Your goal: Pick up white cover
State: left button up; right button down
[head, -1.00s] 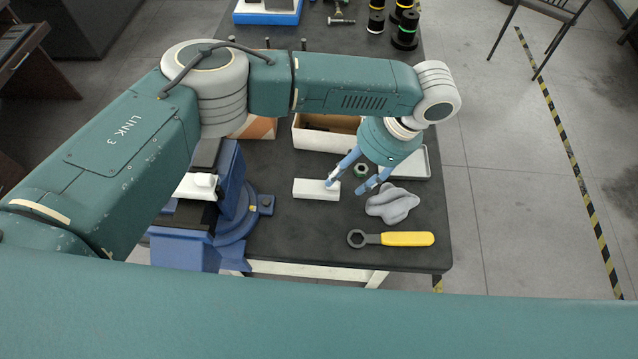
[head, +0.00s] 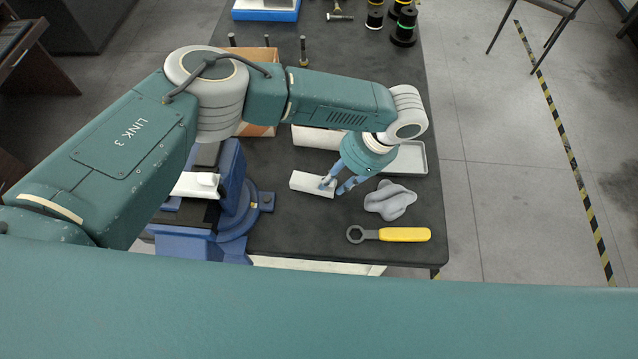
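The white cover (head: 309,183), a small white block-like piece, is on the dark bench right of the blue vise, lying slightly askew. My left gripper (head: 335,187) reaches down to its right end. One blue finger lies over the cover's end and the other is just beyond it. The fingers are close together and appear shut on that end. The exact contact is small and hard to see, and I cannot tell whether the cover is clear of the bench. Another white piece (head: 196,186) sits at the vise. My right gripper is not in view.
The blue vise (head: 232,215) stands at the left. A grey lumpy cloth (head: 390,200) and a yellow-handled wrench (head: 403,234) lie close by on the right.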

pick_arm(q)
grip_shut()
jog(key=shift+r, duration=0.55)
notch_tip(320, 180, up, 19)
jog(key=b, duration=0.2)
jog(key=shift+b, duration=0.3)
jog(key=shift+d+f, duration=0.1)
